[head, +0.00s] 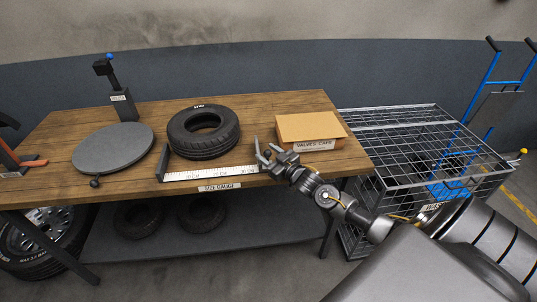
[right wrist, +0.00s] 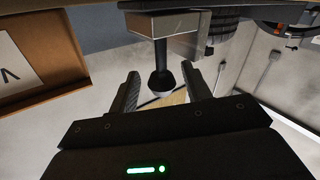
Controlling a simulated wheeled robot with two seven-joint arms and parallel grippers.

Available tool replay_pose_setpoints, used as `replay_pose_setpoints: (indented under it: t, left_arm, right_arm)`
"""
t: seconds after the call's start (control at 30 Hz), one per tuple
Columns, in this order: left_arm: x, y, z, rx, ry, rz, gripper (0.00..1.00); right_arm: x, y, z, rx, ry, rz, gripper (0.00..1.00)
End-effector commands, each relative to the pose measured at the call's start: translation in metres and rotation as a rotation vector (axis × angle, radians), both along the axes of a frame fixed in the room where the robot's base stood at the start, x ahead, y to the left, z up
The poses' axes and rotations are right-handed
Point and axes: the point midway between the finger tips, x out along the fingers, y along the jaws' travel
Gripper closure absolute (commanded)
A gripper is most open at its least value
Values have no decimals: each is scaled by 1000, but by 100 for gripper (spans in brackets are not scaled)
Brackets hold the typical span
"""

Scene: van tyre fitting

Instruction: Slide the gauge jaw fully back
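The size gauge (head: 210,173) is a white ruler along the front edge of the wooden bench, with a black upright stop (head: 162,163) at its left end. In the right wrist view, a grey block (right wrist: 155,24), seemingly the sliding jaw, carries a stem with a black knob (right wrist: 162,80). In the head view my right gripper (head: 265,152) is at the ruler's right end and largely hides that part. In the right wrist view my right gripper (right wrist: 160,72) is open, with the knob between its fingers and gaps visible on both sides. My left gripper is out of view.
A tyre (head: 203,132) lies behind the ruler. A valve caps box (head: 311,132) stands close behind my right gripper. A round grey plate (head: 113,149) is at the left. A wire cage (head: 420,150) and a blue hand truck (head: 485,85) stand right of the bench.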

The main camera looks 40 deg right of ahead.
Motion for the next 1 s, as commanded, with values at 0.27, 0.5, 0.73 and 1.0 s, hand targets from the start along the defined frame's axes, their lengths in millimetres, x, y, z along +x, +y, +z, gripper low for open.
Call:
replay_pose_setpoints:
  t: [0.27,0.5,0.73,1.0]
  left_arm:
    - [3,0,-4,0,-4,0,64]
    - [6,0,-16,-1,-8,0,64]
    - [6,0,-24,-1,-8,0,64]
    - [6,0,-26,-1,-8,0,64]
  right_arm:
    - [-11,-1,-2,0,0,1,52]
    - [-58,-5,-4,-1,2,2,52]
    - [-95,-9,-3,0,2,1,52]
    - [-108,-11,0,0,0,0,52]
